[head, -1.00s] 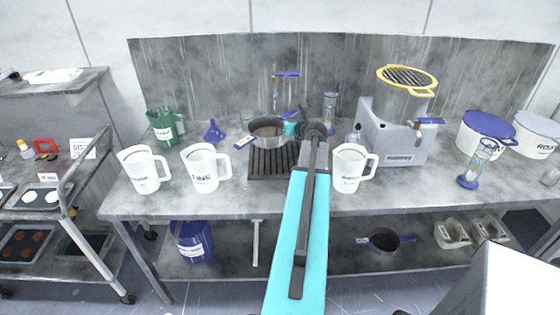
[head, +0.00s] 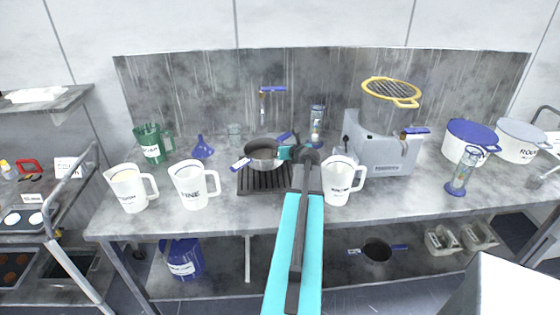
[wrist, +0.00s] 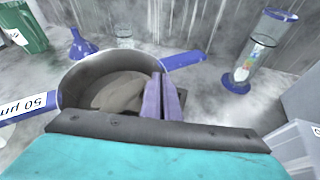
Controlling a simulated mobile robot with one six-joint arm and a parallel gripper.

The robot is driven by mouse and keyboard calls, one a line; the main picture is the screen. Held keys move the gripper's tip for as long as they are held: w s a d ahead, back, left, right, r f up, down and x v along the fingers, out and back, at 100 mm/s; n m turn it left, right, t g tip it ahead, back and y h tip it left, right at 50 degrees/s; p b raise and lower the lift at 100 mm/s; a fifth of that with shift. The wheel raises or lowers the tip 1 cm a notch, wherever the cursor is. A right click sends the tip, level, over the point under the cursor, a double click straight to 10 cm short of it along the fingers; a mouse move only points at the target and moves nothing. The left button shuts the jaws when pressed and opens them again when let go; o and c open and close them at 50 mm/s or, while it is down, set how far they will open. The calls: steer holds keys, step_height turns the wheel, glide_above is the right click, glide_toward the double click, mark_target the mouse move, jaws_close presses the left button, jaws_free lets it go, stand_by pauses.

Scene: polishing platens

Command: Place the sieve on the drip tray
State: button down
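The sieve (head: 262,156) is a grey round pan with two blue handles; in the wrist view (wrist: 85,80) the left handle's label reads 50 µm. The drip tray (head: 262,184) is a black slotted grate on the bench, directly under the sieve in the head view. I cannot tell whether the sieve touches it or hangs just above it. My gripper (head: 287,153) is at the sieve's right side. In the wrist view its fingers (wrist: 165,97) are close together at the right rim and appear shut on it. The fingers hide part of the rim.
White jugs (head: 192,186) (head: 130,188) stand left of the tray, another (head: 339,180) close right of my gripper. A grey machine (head: 383,150) with a yellow-rimmed grille (head: 392,90) stands behind right. A green jug (head: 152,144) and blue funnel (head: 203,148) are behind left. Another pan (head: 377,250) lies below.

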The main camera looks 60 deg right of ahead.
steer(key=shift+f, duration=1.3)
steer(key=shift+f+p, duration=0.45)
steer(key=shift+f, duration=1.45)
steer(key=shift+f, duration=0.15)
steer(key=c, duration=2)
jaws_free()
